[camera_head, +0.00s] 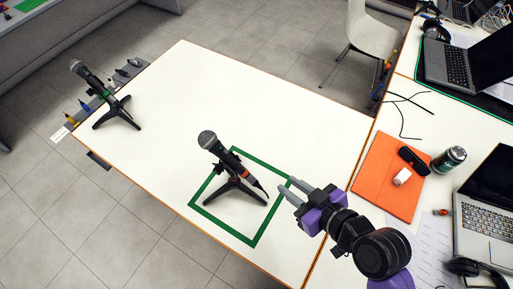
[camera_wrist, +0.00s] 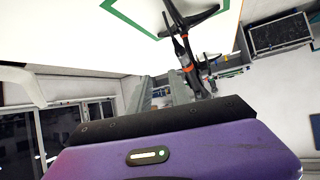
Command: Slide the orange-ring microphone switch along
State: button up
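The orange-ring microphone (camera_head: 220,153) sits tilted on a black tripod stand inside a green square outline on the white table. Its round grey head points up and left, and the orange ring is near its lower end. The microphone also shows in the wrist view (camera_wrist: 184,54), with its orange parts ahead of my fingers. Its switch is too small to make out. My gripper (camera_head: 291,190) is to the right of the microphone, apart from it in the head view. Its two grey fingers are spread with nothing between them. The fingers show in the wrist view (camera_wrist: 162,93).
A green-ring microphone (camera_head: 94,79) stands on its tripod at the table's far left corner. An orange mat (camera_head: 386,180) with small items, a can (camera_head: 449,159) and laptops (camera_head: 487,205) lie on the right-hand table. The white table's middle is clear.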

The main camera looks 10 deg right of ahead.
aim_at(226, 151)
jog(key=w+a+r+n+g+y+p, duration=0.25)
jog(key=w+a+r+n+y, duration=0.2)
jog(key=a+r, duration=0.35)
jog(key=shift+h, duration=0.35)
jog(key=b+x, duration=0.5)
jog(key=x, duration=0.3)
jog(key=shift+w+r, duration=0.1)
jog(key=shift+w, duration=0.05)
jog(key=shift+w+a, duration=0.1)
jog(key=shift+c, duration=0.4)
grip_shut()
